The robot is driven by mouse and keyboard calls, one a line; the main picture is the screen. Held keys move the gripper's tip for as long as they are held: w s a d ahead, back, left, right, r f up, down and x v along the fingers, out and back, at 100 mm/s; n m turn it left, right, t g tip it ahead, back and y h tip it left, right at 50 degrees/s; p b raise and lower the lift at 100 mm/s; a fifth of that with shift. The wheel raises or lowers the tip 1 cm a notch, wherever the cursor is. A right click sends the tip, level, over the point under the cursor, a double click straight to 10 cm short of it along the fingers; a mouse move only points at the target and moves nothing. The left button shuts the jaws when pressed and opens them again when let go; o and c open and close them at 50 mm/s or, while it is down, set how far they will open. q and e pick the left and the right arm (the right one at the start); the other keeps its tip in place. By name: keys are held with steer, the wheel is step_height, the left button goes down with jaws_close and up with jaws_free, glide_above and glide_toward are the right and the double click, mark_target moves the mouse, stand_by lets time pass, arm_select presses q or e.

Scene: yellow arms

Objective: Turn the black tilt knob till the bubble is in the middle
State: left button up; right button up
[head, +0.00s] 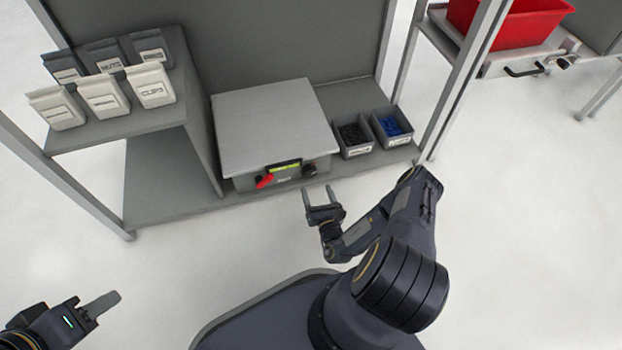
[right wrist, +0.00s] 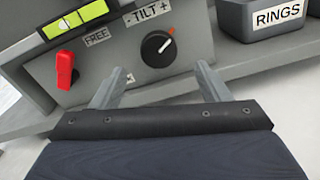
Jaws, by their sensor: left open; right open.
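The black tilt knob (right wrist: 158,49) is on the front of a grey box (head: 270,124), under a "TILT +" label. The knob also shows in the head view (head: 309,170). A red lever (right wrist: 65,70) is beside a "FREE" label. My right gripper (head: 321,192) is open and empty in front of the knob, apart from it. My left gripper (head: 97,306) is at the lower left, away from the box.
Two bins, one with dark parts (head: 353,137) and one with blue parts (head: 392,127), stand right of the box. A shelf (head: 160,122) with several labelled packs is on the left. A red crate (head: 508,17) is at the upper right. The floor in front is clear.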

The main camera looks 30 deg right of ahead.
mark_target(311, 174)
steer(key=b+x, duration=0.2)
steer(key=x, duration=0.4)
steer(key=shift+w, duration=0.2)
steer(key=shift+w+r+b, duration=0.1)
steer(key=shift+w+b, duration=0.2)
steer(key=shift+w, duration=0.1)
steer(key=shift+c, duration=0.4)
steer(key=c, duration=0.9)
